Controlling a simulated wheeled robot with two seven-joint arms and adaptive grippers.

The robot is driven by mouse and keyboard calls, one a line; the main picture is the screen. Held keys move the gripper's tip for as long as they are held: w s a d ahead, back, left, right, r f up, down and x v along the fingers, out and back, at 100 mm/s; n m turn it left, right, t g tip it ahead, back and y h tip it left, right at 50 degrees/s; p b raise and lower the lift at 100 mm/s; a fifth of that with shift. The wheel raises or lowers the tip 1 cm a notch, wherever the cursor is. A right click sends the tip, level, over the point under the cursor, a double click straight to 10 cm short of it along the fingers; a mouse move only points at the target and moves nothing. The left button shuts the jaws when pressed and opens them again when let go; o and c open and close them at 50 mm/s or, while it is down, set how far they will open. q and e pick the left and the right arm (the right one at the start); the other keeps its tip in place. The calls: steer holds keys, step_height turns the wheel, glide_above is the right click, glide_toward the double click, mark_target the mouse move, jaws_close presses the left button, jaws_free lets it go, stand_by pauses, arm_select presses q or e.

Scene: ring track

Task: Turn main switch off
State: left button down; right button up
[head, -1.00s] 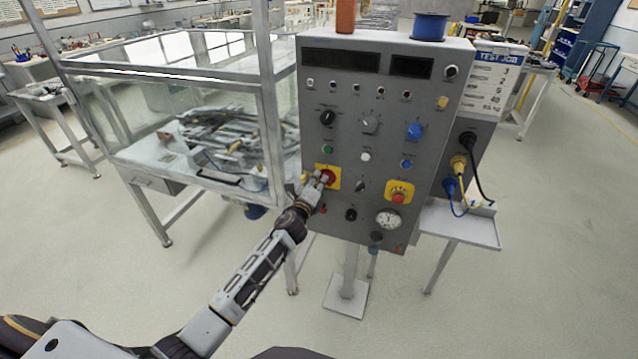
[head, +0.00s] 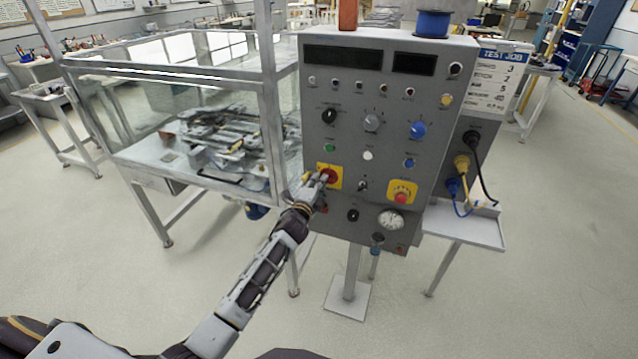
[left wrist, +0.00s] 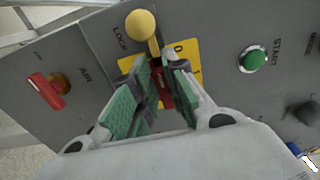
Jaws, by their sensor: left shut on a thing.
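The main switch is a red rotary handle (head: 329,175) on a yellow plate (head: 336,184) at the lower left of the grey control panel (head: 385,140). My left gripper (head: 322,178) is at this switch, reaching in from the lower left. In the left wrist view its green-padded fingers (left wrist: 158,88) are shut on the red handle (left wrist: 160,84), which shows between them. The yellow plate shows behind, with a "0" and a "1" mark (left wrist: 186,60). Much of the handle is hidden by the fingers. My right gripper is not in view.
Beside the switch are a yellow knob (left wrist: 141,25) marked LOCK, a red AIR lever (left wrist: 46,92) and a green START button (left wrist: 253,59). A red emergency button (head: 401,198) is to the right. A glass-walled cabinet (head: 190,120) stands left of the panel.

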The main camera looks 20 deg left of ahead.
arm_select(q)
steer(key=shift+f, duration=0.1)
steer(key=c, duration=1.4)
jaws_free()
steer(key=shift+c, duration=0.2)
steer(key=shift+s, duration=0.1)
steer(key=s, duration=1.1)
steer(key=shift+s+a, duration=0.25)
steer(key=shift+s, duration=0.15)
steer(key=shift+n, duration=0.3)
